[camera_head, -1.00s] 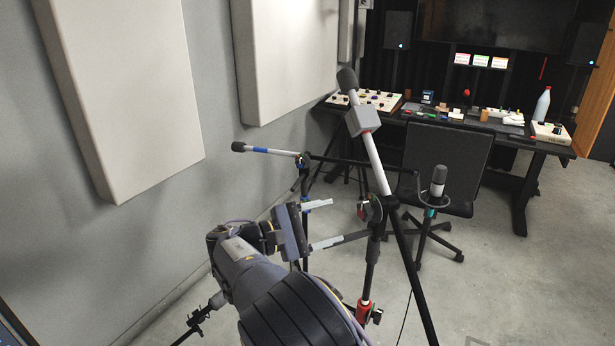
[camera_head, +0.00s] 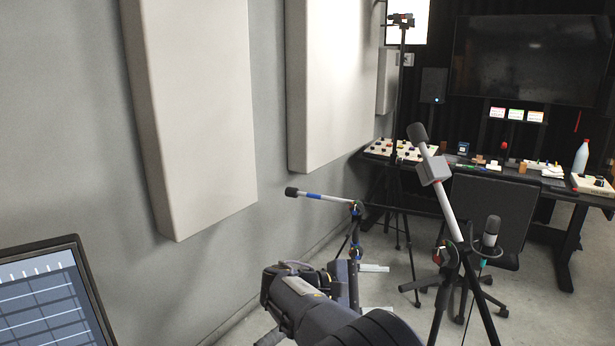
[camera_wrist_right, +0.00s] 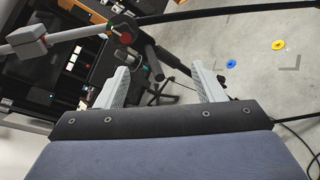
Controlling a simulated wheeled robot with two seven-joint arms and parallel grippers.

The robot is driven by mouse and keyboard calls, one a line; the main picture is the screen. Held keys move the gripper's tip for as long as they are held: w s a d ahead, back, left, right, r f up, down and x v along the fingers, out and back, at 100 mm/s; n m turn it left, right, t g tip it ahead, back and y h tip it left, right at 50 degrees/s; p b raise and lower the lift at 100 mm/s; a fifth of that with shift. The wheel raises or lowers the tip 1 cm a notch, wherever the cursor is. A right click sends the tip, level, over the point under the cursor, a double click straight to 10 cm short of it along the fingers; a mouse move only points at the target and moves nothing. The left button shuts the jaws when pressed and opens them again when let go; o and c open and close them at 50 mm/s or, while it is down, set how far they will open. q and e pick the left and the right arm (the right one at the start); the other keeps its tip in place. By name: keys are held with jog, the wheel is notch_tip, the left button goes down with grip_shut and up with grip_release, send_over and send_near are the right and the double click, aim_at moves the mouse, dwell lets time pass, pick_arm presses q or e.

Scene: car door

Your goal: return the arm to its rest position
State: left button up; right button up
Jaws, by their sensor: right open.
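My right gripper (camera_head: 376,289) is at the lower middle of the head view, with two pale fingers spread apart and nothing between them. In the right wrist view, the same gripper (camera_wrist_right: 160,70) shows both fingers apart and empty. My right arm (camera_head: 330,320) reaches up from the bottom edge of the head view. In that view the gripper lies just left of the microphone stand with the grey box on its boom (camera_head: 435,170); I cannot tell the gap in depth. My left gripper is not in view.
A second boom stand (camera_head: 320,196) rises behind my right arm. A studio microphone (camera_head: 490,233) and black chair (camera_head: 490,205) are to the right. A desk (camera_head: 555,190) with equipment stands behind. A monitor (camera_head: 50,300) is at lower left, beside a panelled wall (camera_head: 200,110).

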jog(key=s+d+f+m+g+y, duration=0.2)
jog(key=s+d+f+m+y, duration=0.1)
jog(key=s+d+y, duration=0.35)
jog(key=s+d+f+m+g+y, duration=0.2)
jog(key=s+d+f+y, duration=0.1)
jog(key=s+d+y, duration=0.4)
jog(key=s+a+m+t+y, duration=0.2)
jog(key=s+a+m+t, duration=0.1)
jog(key=s, duration=0.6)
jog(key=s+a+m+t+y, duration=0.3)
jog(key=s+a+m, duration=0.1)
jog(key=s, duration=0.5)
jog(key=shift+a+r+m+p, duration=0.25)
jog(key=shift+r+m+p, duration=0.15)
jog(key=shift+m, duration=0.3)
jog(key=shift+s, duration=0.1)
